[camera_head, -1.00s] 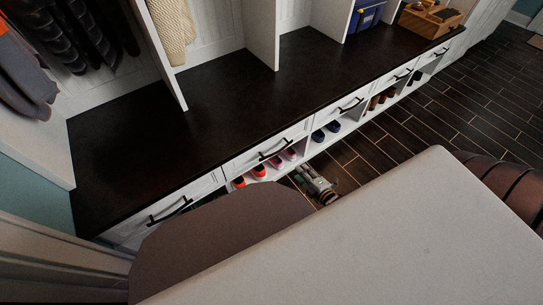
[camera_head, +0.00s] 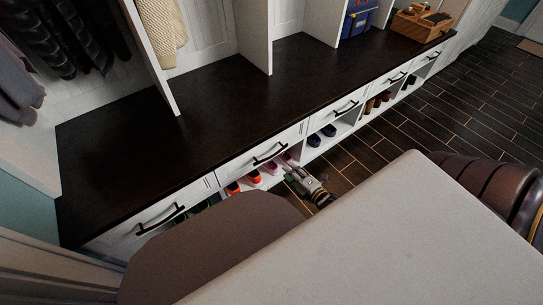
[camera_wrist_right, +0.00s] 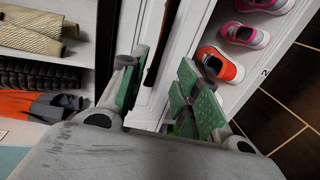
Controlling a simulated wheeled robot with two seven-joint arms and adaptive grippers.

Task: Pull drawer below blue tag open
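A row of white drawers with dark bar handles runs under the dark bench top (camera_head: 215,105). The second drawer from the left (camera_head: 235,171) looks shut, with its handle (camera_head: 270,154) level. My right gripper (camera_head: 304,182) is just in front of and below that handle, by the shoe cubby. In the right wrist view my right gripper (camera_wrist_right: 162,82) is open, its green-padded fingers apart. A dark handle (camera_wrist_right: 157,50) lies ahead between the fingers; I cannot tell if they touch it. No blue tag can be made out. My left gripper is out of view.
Orange shoes (camera_head: 254,177) and blue shoes (camera_head: 328,130) sit in the open cubbies below the drawers. A blue bin (camera_head: 359,20) and a wooden crate (camera_head: 422,25) stand on the bench. The dark tiled floor (camera_head: 455,115) at the right is clear.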

